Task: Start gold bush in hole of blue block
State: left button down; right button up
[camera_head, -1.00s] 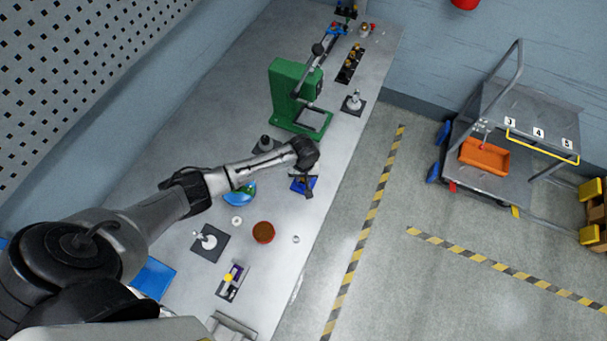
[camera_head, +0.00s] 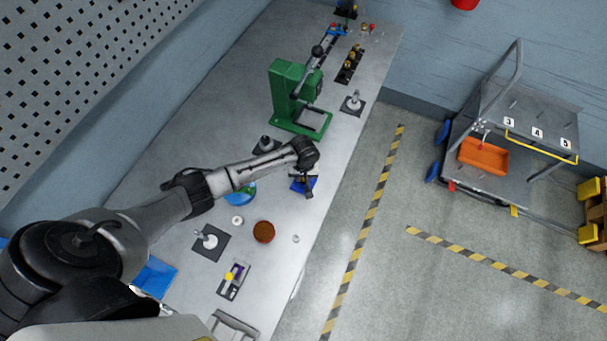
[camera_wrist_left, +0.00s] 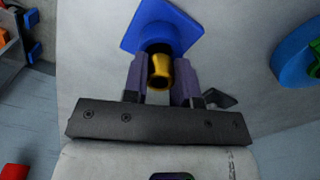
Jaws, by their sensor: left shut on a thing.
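The blue block (camera_head: 310,184) lies on the grey bench under my left gripper (camera_head: 306,190), mostly covered by it in the head view. In the left wrist view, the blue block (camera_wrist_left: 166,27) is just beyond the fingertips, with a dark hole partly visible. My left gripper (camera_wrist_left: 160,75) is shut on the gold bush (camera_wrist_left: 160,72), which sits between its two purple-grey fingers. The bush lines up closely with the hole in this view. I cannot tell whether its far end is inside the hole. My right gripper is not in view.
A green press (camera_head: 290,95) stands farther back on the bench (camera_head: 190,140). A blue-green round object (camera_head: 242,194) sits left of the block, and a brown bowl (camera_head: 264,232) in front. A trolley with an orange bin (camera_head: 484,156) is at the right.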

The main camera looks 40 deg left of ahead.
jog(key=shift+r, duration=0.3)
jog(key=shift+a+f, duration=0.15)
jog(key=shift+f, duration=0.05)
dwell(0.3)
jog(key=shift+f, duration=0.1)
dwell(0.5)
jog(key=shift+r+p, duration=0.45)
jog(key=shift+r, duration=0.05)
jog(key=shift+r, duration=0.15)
